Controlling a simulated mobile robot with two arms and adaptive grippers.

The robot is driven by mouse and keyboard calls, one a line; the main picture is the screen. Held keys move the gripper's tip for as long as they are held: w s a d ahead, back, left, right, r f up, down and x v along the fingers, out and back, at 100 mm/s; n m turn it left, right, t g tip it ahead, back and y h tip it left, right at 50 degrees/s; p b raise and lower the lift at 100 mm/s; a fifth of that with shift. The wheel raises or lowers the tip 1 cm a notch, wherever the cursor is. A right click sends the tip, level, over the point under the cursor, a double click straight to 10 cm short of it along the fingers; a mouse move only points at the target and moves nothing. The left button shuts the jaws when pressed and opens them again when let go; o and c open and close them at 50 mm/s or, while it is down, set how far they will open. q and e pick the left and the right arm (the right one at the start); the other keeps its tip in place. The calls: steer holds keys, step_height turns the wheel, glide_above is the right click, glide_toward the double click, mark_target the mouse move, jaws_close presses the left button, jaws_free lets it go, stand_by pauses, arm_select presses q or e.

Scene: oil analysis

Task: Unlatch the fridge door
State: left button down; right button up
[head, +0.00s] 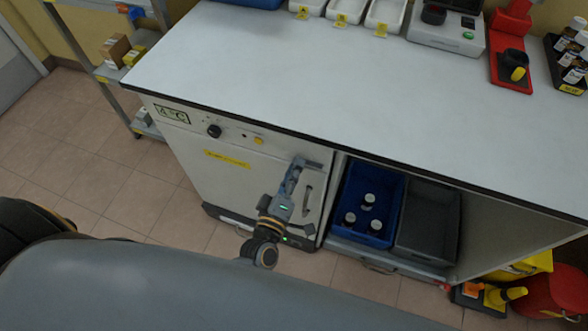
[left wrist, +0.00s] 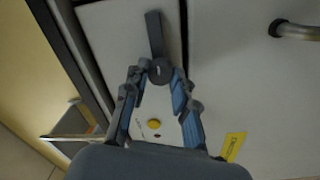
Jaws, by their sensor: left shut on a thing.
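The white fridge (head: 235,180) stands under the bench, and its door (head: 240,185) looks closed. The latch (head: 313,163) is a dark lever near the door's upper right corner. In the left wrist view the latch (left wrist: 155,35) has a round hub between my fingertips, and its lever points up in the picture, beside the panel seam. My left gripper (head: 298,164) reaches up to it from below. In the left wrist view the left gripper (left wrist: 160,72) is shut on the latch. The metal door handle (head: 307,199) is just below, and free. My right gripper is not in view.
A blue crate (head: 345,205) with white-capped bottles and a grey bin (head: 428,222) stand right of the fridge. The black knob (head: 214,131) and yellow button (head: 258,140) are on the fridge's panel. The bench top (head: 330,90) overhangs above. Floor (head: 90,180) is clear at left.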

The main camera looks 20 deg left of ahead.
arm_select(q)
steer(key=c, duration=1.1)
jaws_free()
steer(key=shift+o, duration=0.2)
steer(key=s, duration=1.2)
steer(key=shift+a+f, duration=0.2)
steer(key=shift+a, duration=0.05)
